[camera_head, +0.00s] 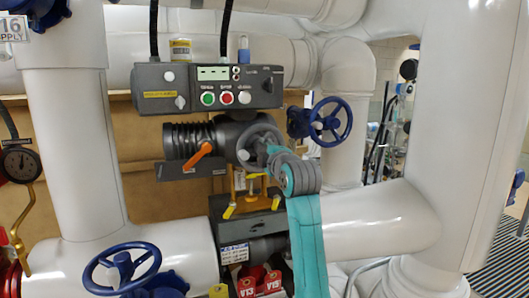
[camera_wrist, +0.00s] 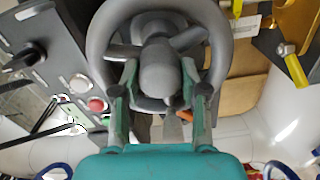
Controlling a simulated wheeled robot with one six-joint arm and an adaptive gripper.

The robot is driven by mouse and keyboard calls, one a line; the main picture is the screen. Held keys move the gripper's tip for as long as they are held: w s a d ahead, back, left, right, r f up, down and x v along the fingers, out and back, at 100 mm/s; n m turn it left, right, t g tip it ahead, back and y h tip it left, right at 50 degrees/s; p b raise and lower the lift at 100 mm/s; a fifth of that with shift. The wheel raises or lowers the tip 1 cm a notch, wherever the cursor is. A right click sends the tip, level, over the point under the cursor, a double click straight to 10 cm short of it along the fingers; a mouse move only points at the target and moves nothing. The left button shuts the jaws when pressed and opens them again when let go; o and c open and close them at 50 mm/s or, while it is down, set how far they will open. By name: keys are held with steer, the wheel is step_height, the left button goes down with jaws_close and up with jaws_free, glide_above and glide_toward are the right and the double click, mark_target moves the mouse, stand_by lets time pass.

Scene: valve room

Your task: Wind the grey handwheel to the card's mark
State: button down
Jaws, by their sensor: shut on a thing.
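The grey handwheel (camera_head: 241,143) is on the right end of the grey actuator, below the control box. In the wrist view the handwheel (camera_wrist: 158,68) shows large and close, with its hub and spokes facing me. My gripper (camera_head: 262,157) is at the wheel's front. In the wrist view the fingers of my gripper (camera_wrist: 160,93) lie left and right of the lower hub and rim, shut on the wheel. The exact contact is partly hidden by the fingers. I cannot make out a mark on any card.
A control box (camera_head: 210,88) with green and red buttons is above the wheel. An orange lever (camera_head: 199,156) is to the left. A blue handwheel (camera_head: 331,120) is close on the right, another blue handwheel (camera_head: 122,268) lower left. White pipes surround the space.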

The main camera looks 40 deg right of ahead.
steer(key=shift+n, duration=1.5)
steer(key=c, duration=0.6)
jaws_free()
steer(key=v, duration=1.2)
steer(key=shift+f, duration=0.1)
